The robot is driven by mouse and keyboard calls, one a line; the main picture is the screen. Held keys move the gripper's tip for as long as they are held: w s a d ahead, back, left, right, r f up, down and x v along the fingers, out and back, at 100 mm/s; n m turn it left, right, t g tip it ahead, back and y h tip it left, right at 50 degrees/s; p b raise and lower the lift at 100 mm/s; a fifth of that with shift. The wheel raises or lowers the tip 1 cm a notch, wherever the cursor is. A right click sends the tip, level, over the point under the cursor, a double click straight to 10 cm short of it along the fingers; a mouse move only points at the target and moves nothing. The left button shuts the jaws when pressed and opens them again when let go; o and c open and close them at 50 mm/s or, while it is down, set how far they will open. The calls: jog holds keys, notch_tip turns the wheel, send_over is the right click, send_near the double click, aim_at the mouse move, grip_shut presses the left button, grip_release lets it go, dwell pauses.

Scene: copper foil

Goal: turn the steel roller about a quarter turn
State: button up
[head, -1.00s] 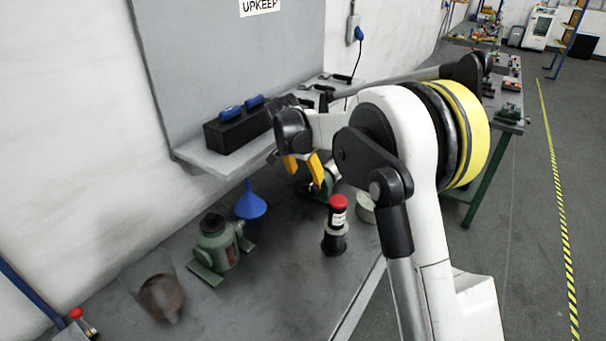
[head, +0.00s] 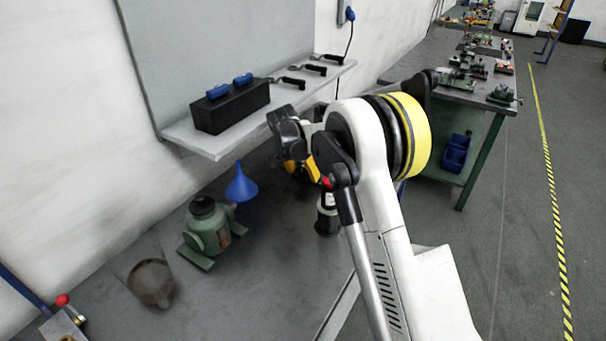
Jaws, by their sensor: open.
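I cannot make out the steel roller in the head view; the bench area around and behind my gripper is covered by my arm. My gripper (head: 302,172), with yellow fingers, is over the far part of the bench, to the right of the blue funnel (head: 241,187). Its fingers point down and are apart. I see nothing held between them, though the tips are partly covered. The green fixture seen earlier below the fingers is now hidden.
A green jack-like device (head: 207,232) and a blurred brown round object (head: 152,284) are at left on the bench. A wall shelf (head: 212,146) holds a black box (head: 232,107) and several tools.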

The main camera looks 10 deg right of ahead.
jog(key=shift+c, duration=0.5)
jog(key=c, duration=1.1)
jog(key=shift+g+h, duration=0.5)
jog(key=o, duration=1.2)
jog(key=shift+r, duration=0.1)
jog(key=v, duration=1.2)
